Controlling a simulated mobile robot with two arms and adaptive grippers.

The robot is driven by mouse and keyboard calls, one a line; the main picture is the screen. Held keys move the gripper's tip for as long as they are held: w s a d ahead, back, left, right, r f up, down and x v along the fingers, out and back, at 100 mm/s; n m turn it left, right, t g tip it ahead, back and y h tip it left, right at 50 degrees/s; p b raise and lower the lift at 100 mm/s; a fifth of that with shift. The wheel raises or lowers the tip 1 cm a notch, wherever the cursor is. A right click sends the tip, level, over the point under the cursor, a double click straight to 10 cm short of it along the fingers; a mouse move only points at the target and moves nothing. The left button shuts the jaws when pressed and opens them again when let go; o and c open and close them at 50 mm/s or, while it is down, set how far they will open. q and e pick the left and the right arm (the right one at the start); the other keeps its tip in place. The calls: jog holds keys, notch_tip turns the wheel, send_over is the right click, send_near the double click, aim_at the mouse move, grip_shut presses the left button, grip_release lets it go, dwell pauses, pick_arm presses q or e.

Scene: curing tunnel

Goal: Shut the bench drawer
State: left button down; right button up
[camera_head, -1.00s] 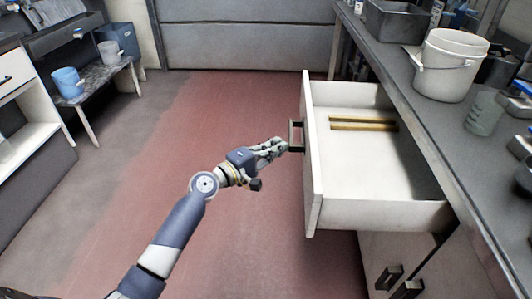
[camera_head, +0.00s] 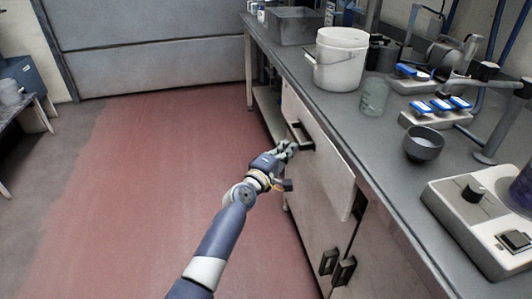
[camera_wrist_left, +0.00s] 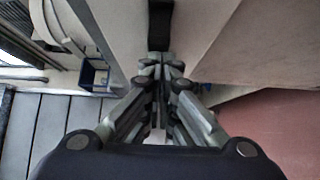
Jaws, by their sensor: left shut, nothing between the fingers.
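The bench drawer (camera_head: 325,165) is a pale front under the grey worktop. It stands in or nearly in the bench, and its inside no longer shows. I cannot tell whether the front is fully flush. Its dark handle (camera_head: 300,136) is near the far end of the front. My left gripper (camera_head: 289,148) is shut and empty, with its fingertips at the handle, touching or very close to it. In the left wrist view the closed fingers (camera_wrist_left: 160,72) point at the dark handle (camera_wrist_left: 160,24). My right gripper is not in view.
The worktop (camera_head: 300,70) carries a white bucket (camera_head: 340,62), a glass jar (camera_head: 374,97), a dark bowl (camera_head: 423,144) and a hotplate-like device (camera_head: 480,215). Cabinet handles (camera_head: 343,271) stick out below the drawer. The red floor (camera_head: 150,190) to the left is clear.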

aim_at(300, 149)
pick_arm(q)
jog(key=d, duration=0.2)
jog(key=w+d, duration=0.1)
jog(key=d, duration=0.1)
jog(key=shift+w+d+b, duration=0.1)
jog(key=shift+d+b, duration=0.05)
jog(key=shift+b, duration=0.2)
jog(key=shift+d+r, duration=0.1)
jog(key=shift+d, duration=0.1)
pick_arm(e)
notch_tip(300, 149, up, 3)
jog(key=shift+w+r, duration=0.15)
